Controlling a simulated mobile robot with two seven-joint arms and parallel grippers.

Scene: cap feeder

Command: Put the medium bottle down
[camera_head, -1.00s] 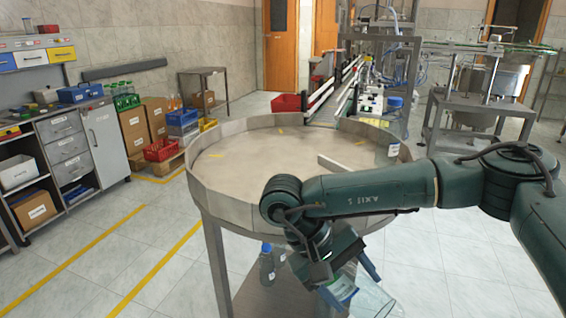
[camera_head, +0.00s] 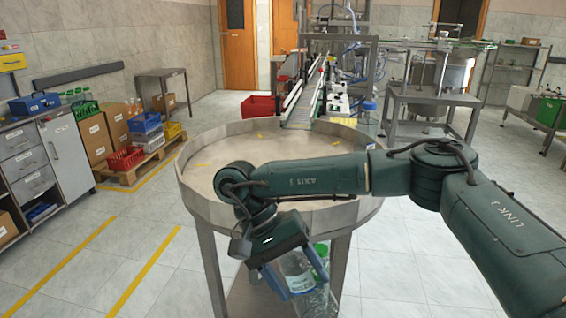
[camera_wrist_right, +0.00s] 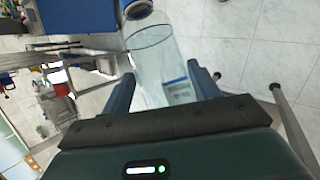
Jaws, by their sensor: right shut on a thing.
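The medium bottle is clear with a white and blue label (camera_head: 298,282). My right gripper (camera_head: 300,279) is shut on it, just in front of the round table's near rim and below its top. In the right wrist view the clear bottle (camera_wrist_right: 155,55) lies between the two blue fingers of my right gripper (camera_wrist_right: 163,90). The bottle's lower end is cut off by the edge of the head view, so whether it touches anything cannot be told. My left gripper is not in view.
A round table (camera_head: 350,212) with a raised metal rim stands close ahead. Open floor (camera_head: 190,265) lies to the left.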

